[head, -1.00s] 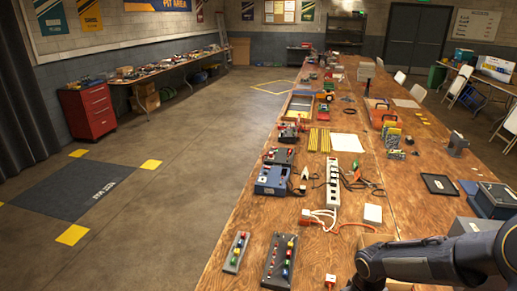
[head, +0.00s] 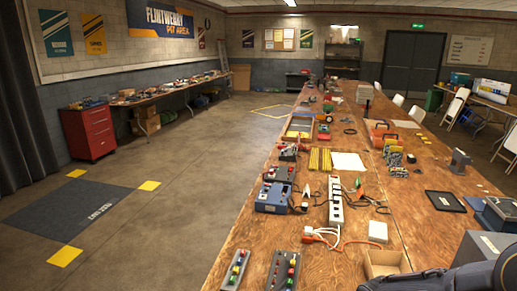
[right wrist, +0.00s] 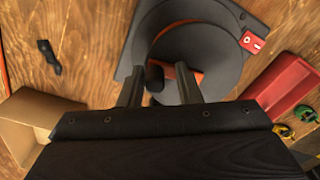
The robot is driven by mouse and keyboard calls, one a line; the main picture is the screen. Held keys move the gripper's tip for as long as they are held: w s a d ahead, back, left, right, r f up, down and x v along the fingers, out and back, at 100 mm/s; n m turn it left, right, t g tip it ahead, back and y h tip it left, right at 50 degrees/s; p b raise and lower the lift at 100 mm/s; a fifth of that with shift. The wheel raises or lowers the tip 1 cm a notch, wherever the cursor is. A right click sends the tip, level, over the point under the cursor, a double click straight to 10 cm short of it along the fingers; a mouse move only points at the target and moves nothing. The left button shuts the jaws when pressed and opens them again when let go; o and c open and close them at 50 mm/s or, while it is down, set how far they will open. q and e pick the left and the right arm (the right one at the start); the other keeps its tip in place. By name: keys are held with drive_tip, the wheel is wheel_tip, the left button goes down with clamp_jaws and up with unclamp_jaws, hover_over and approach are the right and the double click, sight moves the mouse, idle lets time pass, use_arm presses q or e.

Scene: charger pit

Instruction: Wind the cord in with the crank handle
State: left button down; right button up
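In the right wrist view, a dark grey reel (right wrist: 212,58) with a round disc sits on a flat dark base on the wooden table. Orange shows at the disc's edges, perhaps the cord. A black crank knob (right wrist: 155,77) stands up near the disc's left side. My right gripper (right wrist: 158,75) is open, its two fingers apart on either side of the knob as seen from above; I see gaps on both sides, and cannot tell how far the tips reach down. In the head view only my dark right arm shows, lower right. My left gripper is in neither view.
An open cardboard box (right wrist: 38,118) lies left of the reel, also in the head view (head: 386,262). A red tray (right wrist: 284,84) is to the right. A white power strip (head: 336,202) and dark battery units (head: 272,198) stand farther back on the crowded table (head: 398,175).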

drive_tip(key=shift+s+d+f, duration=0.1)
drive_tip(key=shift+d+f, duration=0.1)
drive_tip(key=shift+f, duration=0.05)
drive_tip(key=shift+c, duration=1.3)
